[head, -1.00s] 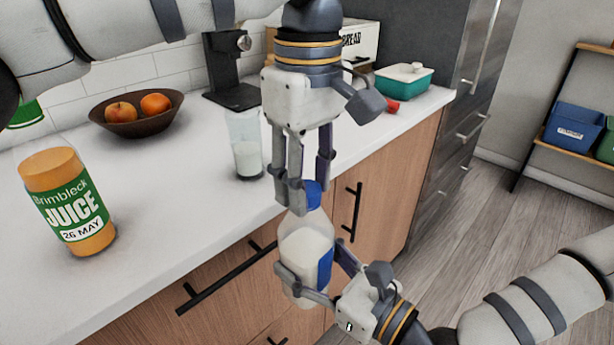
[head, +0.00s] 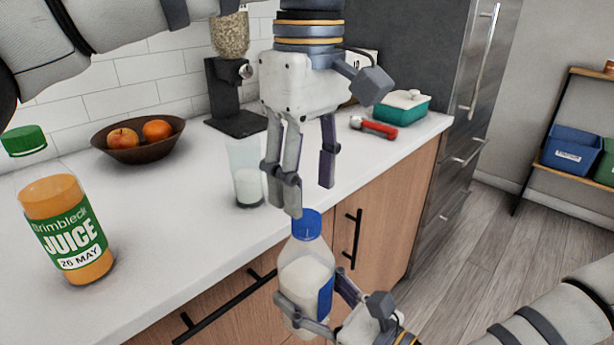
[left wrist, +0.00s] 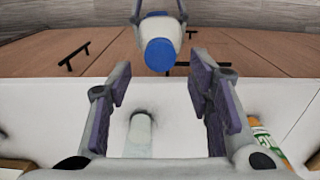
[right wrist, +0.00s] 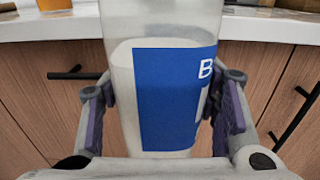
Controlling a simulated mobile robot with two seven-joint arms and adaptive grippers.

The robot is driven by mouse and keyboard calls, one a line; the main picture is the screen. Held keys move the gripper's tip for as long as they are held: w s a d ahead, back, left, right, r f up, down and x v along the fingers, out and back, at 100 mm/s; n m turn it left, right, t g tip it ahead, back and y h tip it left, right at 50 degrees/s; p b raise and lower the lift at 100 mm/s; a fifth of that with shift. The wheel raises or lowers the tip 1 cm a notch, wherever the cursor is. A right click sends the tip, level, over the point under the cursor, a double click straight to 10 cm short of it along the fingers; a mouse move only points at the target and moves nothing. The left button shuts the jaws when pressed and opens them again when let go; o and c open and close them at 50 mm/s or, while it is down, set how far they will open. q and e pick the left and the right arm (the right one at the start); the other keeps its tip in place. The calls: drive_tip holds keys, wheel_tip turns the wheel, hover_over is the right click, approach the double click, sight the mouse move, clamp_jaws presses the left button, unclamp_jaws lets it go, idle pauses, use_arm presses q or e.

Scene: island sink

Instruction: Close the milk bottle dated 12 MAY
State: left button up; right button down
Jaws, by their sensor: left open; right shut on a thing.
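The milk bottle (head: 306,270) is clear with white milk, a blue label and a blue cap (head: 307,223) on its neck. My right gripper (head: 318,312) is shut on its body and holds it upright in front of the counter's edge. In the right wrist view, the bottle (right wrist: 165,95) stands between the fingers; its date is not visible. My left gripper (head: 308,198) is open and empty just above the cap, pointing down. In the left wrist view, the blue cap (left wrist: 160,54) lies beyond the open fingers. I cannot tell how tightly the cap sits.
On the counter (head: 150,250) stand a juice bottle (head: 68,230) dated 26 MAY, a glass of milk (head: 247,175), a fruit bowl (head: 137,142), a coffee grinder (head: 230,95), a teal box (head: 402,106) and a red-handled tool (head: 373,127). Open floor lies at right.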

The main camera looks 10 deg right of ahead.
sight(306, 217)
use_arm(q)
drive_tip(key=n, duration=0.2)
drive_tip(key=r+n, duration=0.1)
drive_tip(key=n, duration=0.5)
drive_tip(key=shift+r, duration=0.3)
drive_tip(key=n, duration=0.3)
drive_tip(key=r+n, duration=0.1)
drive_tip(key=n, duration=0.1)
drive_tip(key=shift+n, duration=0.4)
drive_tip(key=n, duration=0.2)
drive_tip(key=r+n, duration=0.1)
drive_tip(key=n, duration=0.1)
wheel_tip(306, 217, down, 8)
drive_tip(key=shift+f, duration=0.1)
